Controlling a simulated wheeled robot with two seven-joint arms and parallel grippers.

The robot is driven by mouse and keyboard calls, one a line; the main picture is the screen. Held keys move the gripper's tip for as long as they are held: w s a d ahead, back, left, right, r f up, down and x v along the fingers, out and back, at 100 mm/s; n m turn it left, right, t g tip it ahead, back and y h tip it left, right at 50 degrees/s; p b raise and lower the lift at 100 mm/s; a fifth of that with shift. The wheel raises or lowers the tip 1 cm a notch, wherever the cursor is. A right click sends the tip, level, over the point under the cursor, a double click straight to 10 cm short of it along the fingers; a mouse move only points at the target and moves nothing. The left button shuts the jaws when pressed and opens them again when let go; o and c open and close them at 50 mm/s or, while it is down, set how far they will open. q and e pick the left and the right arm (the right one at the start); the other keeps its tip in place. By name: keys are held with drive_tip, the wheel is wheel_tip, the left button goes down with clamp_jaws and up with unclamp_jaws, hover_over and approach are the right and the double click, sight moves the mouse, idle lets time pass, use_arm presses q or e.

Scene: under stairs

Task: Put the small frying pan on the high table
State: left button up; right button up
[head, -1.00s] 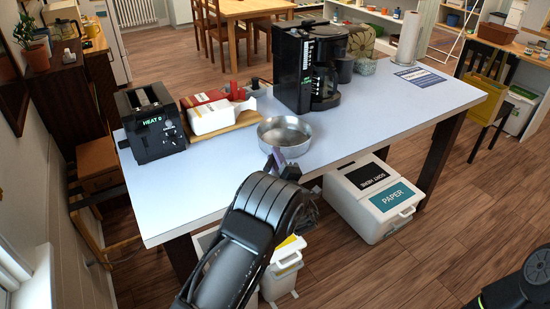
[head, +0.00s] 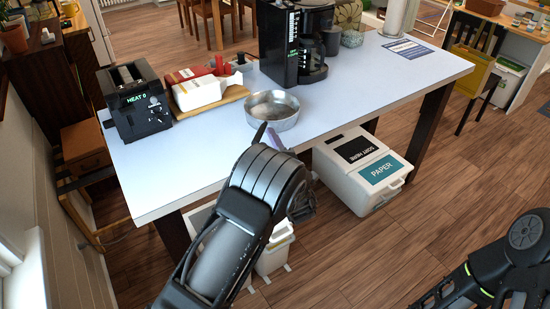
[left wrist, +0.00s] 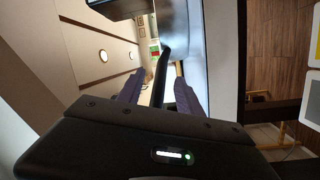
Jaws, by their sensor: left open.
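The small frying pan (head: 284,122) is a round silver pan. It stands upright at the front edge of the pale-topped high table (head: 350,97). Its dark handle (head: 260,132) sticks out over the edge toward me. My left gripper (head: 269,137) is at this handle, just off the table edge, partly hidden behind my wrist. In the left wrist view the black handle (left wrist: 161,72) stands between the two purple fingers of the open left gripper (left wrist: 159,92), with gaps at both sides.
On the table stand a toaster (head: 136,103) at left, a wooden board (head: 211,103) with red and white items, and a black coffee maker (head: 295,45) behind the pan. The right part of the top has free room. White bins (head: 350,180) stand under the table.

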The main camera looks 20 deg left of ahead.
use_arm(q)
drive_tip(key=v, duration=0.6)
drive_tip(key=shift+s+d+b, duration=0.25)
drive_tip(key=shift+s+b, duration=0.1)
drive_tip(key=shift+b, duration=0.1)
